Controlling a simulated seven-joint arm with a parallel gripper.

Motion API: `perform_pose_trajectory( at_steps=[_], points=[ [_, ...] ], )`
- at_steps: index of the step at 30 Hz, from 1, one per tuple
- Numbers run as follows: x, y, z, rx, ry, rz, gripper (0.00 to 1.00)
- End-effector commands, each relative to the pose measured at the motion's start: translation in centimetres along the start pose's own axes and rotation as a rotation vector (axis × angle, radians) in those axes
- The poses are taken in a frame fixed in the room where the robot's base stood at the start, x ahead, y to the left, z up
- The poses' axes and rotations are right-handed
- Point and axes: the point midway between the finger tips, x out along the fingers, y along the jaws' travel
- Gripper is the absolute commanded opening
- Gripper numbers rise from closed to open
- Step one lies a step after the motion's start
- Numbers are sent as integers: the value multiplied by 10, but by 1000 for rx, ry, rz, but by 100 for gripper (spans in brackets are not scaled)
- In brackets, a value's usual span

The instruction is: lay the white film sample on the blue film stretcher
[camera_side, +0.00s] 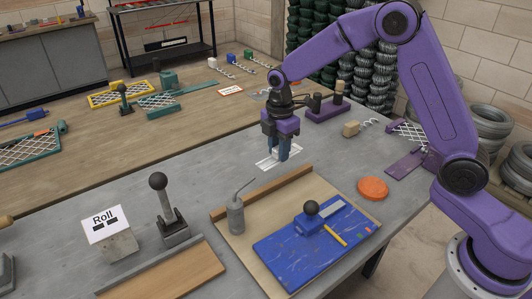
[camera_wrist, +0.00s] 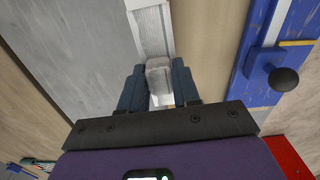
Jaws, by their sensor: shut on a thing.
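The white film sample (camera_side: 266,164) is a pale flat strip under my gripper (camera_side: 283,157), behind the wooden-edged board. It also shows in the wrist view (camera_wrist: 150,28), running forward from between my fingers. My gripper (camera_wrist: 159,70) is shut on a light grey block-like part at the strip's near end. I cannot tell whether the strip touches the table or hangs just above it. The blue film stretcher (camera_side: 290,254) lies on the board, to the front right of my gripper, with a black knob on it. Its edge shows at the right of the wrist view (camera_wrist: 252,45).
A grey bottle with a thin spout (camera_side: 236,215) stands on the board, left of the stretcher. A wooden strip (camera_side: 285,186) edges the board's back. A yellow pencil-like bar (camera_side: 335,236) lies on the stretcher. An orange disc (camera_side: 373,188) lies right of the board.

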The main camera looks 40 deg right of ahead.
Motion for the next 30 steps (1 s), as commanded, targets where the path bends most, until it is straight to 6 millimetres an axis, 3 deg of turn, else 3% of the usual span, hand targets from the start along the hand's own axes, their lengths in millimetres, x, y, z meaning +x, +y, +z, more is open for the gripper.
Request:
perform_pose_trajectory(
  at_steps=[3,10,17,26,30],
  points=[
    [-11,-23,4,1,1,3,3],
    [-24,-53,8,1,1,2,3],
    [-34,-65,9,1,1,4,3],
    [-84,-66,9,0,2,7,3],
    [-81,-86,-16,6,0,1,3]
  ],
)
